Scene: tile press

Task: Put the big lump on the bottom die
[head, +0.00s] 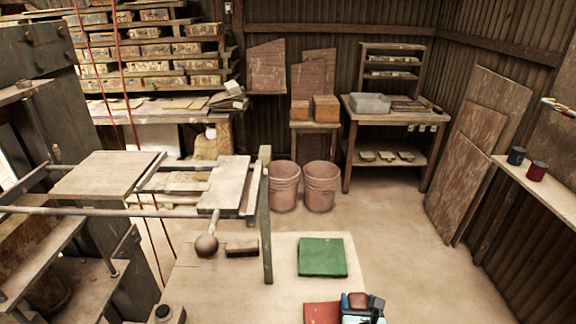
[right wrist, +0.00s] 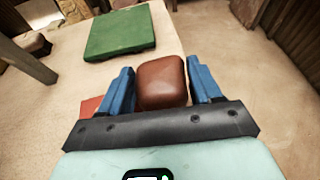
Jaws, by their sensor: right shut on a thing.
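My right gripper (head: 360,302) is at the bottom of the head view, above the table. Its blue fingers are shut on a smooth reddish-brown lump (right wrist: 162,82), which fills the gap between them in the right wrist view. The press stands at the left of the head view, with a pale flat plate (head: 105,174) on its frame and another pale plate (head: 225,180) to the right of it. I cannot tell which part is the bottom die. The lump is well to the right of the press and apart from it. My left gripper is not in view.
A green board (head: 322,257) lies on the table (head: 235,285), and a red board (head: 318,312) lies nearer. A ball-ended lever (head: 206,245), a brush (head: 242,250) and a press post (head: 266,225) stand between the gripper and the plates. Two buckets (head: 320,185) are behind.

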